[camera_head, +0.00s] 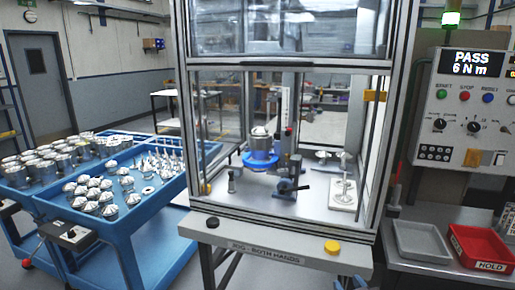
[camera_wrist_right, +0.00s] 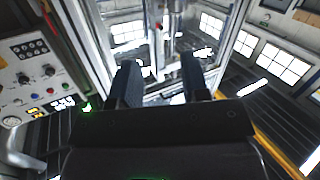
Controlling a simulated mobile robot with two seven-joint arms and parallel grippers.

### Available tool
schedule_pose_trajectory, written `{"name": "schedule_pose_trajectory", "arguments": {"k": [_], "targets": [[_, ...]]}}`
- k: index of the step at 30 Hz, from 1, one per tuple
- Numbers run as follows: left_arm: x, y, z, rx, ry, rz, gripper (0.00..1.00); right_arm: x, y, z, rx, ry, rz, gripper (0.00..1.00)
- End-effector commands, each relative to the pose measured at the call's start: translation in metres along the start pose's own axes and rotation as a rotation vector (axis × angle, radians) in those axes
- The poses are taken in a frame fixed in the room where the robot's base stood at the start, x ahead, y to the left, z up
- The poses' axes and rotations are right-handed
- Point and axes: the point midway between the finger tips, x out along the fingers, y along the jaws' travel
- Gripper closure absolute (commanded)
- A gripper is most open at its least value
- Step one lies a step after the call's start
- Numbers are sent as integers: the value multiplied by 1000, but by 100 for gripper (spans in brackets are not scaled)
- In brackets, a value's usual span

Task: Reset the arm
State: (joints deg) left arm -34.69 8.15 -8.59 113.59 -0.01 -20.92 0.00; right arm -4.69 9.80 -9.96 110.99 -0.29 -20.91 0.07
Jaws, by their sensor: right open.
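My right gripper (camera_wrist_right: 161,76) shows in the right wrist view as two dark fingers standing apart, with nothing between them. Beyond the fingers is the framed glass test cabinet, seen tilted. My left gripper is in neither view. In the head view the test cabinet (camera_head: 381,150) stands in the middle, its front opening showing a blue fixture (camera_head: 260,161) with a metal housing (camera_head: 261,139) on it.
Blue carts (camera_head: 120,228) at the left hold several metal parts. A control panel (camera_head: 471,115) at the right reads PASS 6 Nm. Below it are a grey tray (camera_head: 422,243) and a red HOLD tray (camera_head: 480,249). A ledge with black and yellow buttons (camera_head: 332,247) fronts the cabinet.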

Motion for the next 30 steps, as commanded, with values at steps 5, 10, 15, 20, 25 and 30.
{"name": "schedule_pose_trajectory", "arguments": {"k": [5,10,15,20,25,30], "targets": [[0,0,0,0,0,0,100,-64,5,72,47,-146,38,58],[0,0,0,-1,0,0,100,-128,5,135,81,-292,71,58],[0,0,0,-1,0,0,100,-180,0,178,104,-407,90,58],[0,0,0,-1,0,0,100,-204,-2,194,112,-455,98,58],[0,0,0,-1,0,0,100,-208,-2,196,112,-463,98,58],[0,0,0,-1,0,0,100,-207,-2,196,112,-462,98,58]]}}
